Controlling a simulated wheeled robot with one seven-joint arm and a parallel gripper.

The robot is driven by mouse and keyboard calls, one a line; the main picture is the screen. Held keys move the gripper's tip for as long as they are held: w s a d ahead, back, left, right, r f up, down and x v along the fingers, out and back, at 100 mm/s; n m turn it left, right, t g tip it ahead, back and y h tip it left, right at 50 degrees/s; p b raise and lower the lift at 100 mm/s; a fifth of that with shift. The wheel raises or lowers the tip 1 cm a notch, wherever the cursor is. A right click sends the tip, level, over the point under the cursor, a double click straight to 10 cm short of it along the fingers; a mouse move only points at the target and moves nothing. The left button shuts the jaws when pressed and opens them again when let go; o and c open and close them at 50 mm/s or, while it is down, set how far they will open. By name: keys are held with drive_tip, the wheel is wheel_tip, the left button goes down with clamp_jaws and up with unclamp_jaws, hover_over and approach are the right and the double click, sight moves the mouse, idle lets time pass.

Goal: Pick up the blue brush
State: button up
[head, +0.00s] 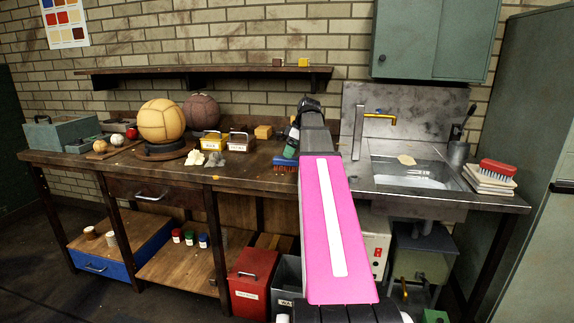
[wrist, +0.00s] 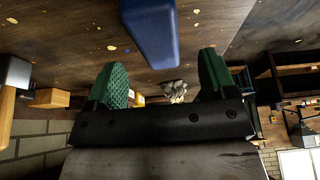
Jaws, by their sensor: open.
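The blue brush (head: 284,161) lies on the wooden workbench, left of the sink, with reddish bristles along its lower side. My arm partly hides its right end. In the wrist view the blue brush (wrist: 152,32) shows as a smooth blue block at the top, just beyond and between the fingers. My gripper (wrist: 161,80) is open and empty, its two green ridged fingers apart. In the head view my gripper (head: 292,148) is close by the brush, mostly hidden by my arm. Whether a finger touches the brush cannot be told.
A sink (head: 408,172) is at the right, with a red brush (head: 497,168) on stacked cloths beside it. A wall shelf (head: 200,75) hangs behind. Bare wood lies left of the blue brush.

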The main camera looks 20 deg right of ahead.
sight(285, 163)
drive_tip(key=shift+x, duration=3.2)
drive_tip(key=shift+d+f, duration=0.1)
drive_tip(key=shift+f, duration=0.1)
drive_tip(key=c, duration=1)
